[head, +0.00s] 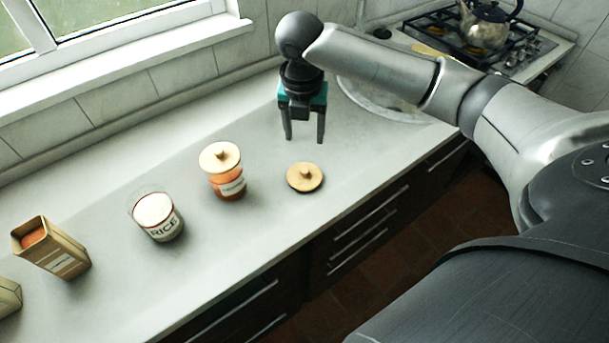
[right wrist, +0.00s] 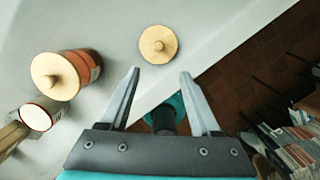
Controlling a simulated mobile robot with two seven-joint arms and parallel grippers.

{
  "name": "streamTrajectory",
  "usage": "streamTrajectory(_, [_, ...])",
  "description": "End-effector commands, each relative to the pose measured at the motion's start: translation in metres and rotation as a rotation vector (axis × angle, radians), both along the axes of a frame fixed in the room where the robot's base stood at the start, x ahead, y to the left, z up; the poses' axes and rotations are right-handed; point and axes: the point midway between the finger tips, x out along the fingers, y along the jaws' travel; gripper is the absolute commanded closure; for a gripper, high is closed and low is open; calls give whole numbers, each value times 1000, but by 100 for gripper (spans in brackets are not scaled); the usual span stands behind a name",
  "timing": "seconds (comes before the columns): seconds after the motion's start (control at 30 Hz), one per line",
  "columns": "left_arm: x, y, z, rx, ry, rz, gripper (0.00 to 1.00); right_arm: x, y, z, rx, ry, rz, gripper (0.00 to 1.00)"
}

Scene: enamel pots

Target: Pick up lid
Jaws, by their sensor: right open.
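A round wooden lid (head: 305,177) with a small knob lies flat on the counter, near its front edge. It also shows in the right wrist view (right wrist: 158,45), beyond the fingertips. My right gripper (head: 304,141) is open and empty above the counter, behind the lid in the head view and apart from it. In the right wrist view its two fingers (right wrist: 160,72) are spread wide with nothing between them. A glass jar marked RICE (head: 163,226) has no wooden lid on it. An orange-red jar (head: 229,186) has a wooden lid (head: 220,156) on top. My left gripper is not in view.
A tan tin (head: 66,262) stands at the left of the counter (head: 200,272), with part of another at the edge. A sink (head: 375,100) lies behind my right arm. A kettle (head: 486,28) sits on the stove. Counter around the lid is clear.

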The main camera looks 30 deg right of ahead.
Motion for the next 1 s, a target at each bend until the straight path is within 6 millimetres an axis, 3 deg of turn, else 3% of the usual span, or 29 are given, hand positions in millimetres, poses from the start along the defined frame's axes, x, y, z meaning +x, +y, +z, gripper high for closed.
streamTrajectory(0.33, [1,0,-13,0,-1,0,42,7,-6,-74,0,4,-1,36])
streamTrajectory(0.67, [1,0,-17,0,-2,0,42,12,-9,-99,-1,2,-2,36])
streamTrajectory(1.0, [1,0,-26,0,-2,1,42,20,-13,-140,-1,1,-1,36])
